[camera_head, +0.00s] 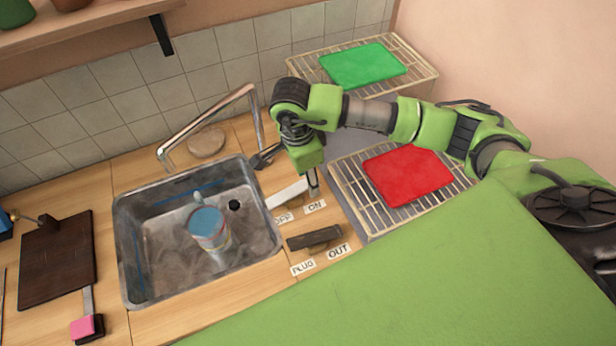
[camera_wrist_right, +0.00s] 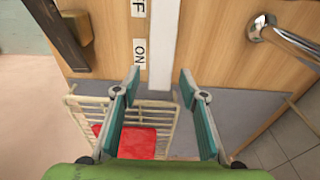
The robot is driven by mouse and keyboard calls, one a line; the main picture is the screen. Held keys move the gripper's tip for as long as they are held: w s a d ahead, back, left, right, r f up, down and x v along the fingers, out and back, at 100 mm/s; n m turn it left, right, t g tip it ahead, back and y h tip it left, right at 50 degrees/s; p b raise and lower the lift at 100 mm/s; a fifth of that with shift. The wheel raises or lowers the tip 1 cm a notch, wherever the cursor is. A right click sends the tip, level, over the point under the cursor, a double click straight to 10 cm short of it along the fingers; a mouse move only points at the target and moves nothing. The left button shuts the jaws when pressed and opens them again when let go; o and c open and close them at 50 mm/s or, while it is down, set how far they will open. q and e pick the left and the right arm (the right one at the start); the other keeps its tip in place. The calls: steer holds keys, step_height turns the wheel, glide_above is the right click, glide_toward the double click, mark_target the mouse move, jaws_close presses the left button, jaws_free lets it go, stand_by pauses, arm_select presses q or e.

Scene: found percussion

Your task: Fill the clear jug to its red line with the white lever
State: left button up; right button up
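The clear jug (camera_head: 211,232) stands in the sink, with a light blue surface at its top and a faint reddish band lower on its side. The exact level against the red line is too small to tell. The white lever (camera_head: 288,193) lies on the counter right of the sink, beside the OFF and ON labels. My right gripper (camera_head: 314,188) points down close to the lever's right end. In the right wrist view its fingers (camera_wrist_right: 160,80) are apart, with the white lever (camera_wrist_right: 165,45) seen between them; contact cannot be told. My left gripper is out of view.
A metal faucet (camera_head: 207,122) arches beside the sink (camera_head: 128,250). A dark handle (camera_head: 314,238) sits by PLUG and OUT labels. Wire racks hold a red cloth (camera_head: 408,175) and a green cloth (camera_head: 363,65). A dark board (camera_head: 57,262) and pink-headed tool (camera_head: 84,328) lie left.

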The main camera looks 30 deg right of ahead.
mark_target(302, 185)
step_height(302, 185, up, 11)
steer(key=a, duration=0.1)
steer(key=shift+a+r, duration=0.2)
steer(key=shift+a, duration=0.05)
stand_by(0.5)
